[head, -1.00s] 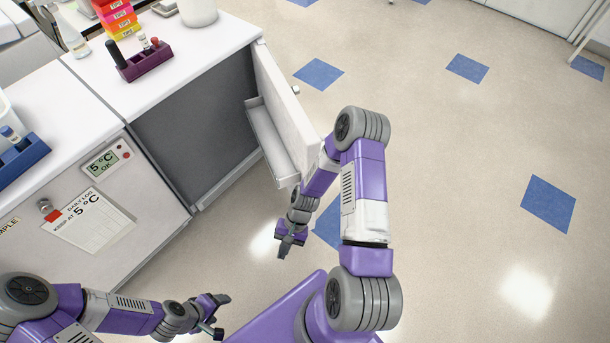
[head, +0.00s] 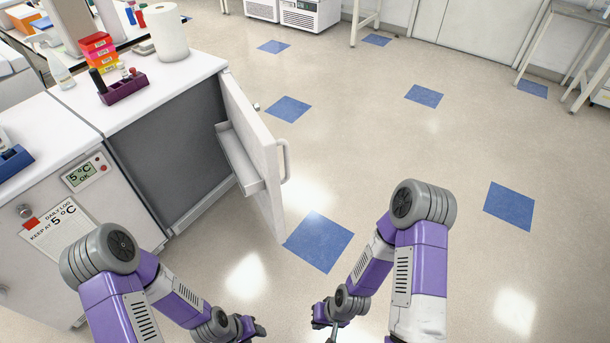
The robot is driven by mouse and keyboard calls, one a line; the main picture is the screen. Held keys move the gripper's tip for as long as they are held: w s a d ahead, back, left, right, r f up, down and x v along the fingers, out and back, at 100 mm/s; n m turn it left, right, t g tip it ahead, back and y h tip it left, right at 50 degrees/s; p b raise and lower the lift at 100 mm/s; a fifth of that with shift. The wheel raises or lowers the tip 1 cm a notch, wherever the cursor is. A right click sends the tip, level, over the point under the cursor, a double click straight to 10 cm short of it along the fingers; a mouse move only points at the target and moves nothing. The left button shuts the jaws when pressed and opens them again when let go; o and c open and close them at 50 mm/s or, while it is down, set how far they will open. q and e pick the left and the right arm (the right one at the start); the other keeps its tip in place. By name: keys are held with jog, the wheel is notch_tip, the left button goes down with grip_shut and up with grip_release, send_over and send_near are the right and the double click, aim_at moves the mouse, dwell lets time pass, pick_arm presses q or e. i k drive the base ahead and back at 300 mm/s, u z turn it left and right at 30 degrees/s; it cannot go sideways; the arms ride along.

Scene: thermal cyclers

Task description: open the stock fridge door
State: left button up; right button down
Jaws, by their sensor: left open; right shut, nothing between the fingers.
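The fridge door (head: 262,158) stands swung wide open from the white bench-height unit, showing the dark grey interior (head: 170,135). Its inner side carries a pale shelf bin (head: 238,160), and a bar handle (head: 286,160) sticks out on its outer side. My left gripper (head: 260,328) is open and empty at the bottom of the view, below and apart from the door. My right gripper (head: 323,328) is shut and empty, right of the left one and clear of the door; its fingertips are partly cut off by the bottom edge.
A front panel left of the opening bears a 5 °C display (head: 86,172) and a log sheet (head: 58,228). The floor right of the door is clear.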

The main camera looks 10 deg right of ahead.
aim_at(250, 149)
jog(key=u, duration=0.55)
jog(key=i, duration=0.45)
jog(key=u, duration=0.8)
jog(key=i, duration=0.7)
jog(key=z, duration=0.15)
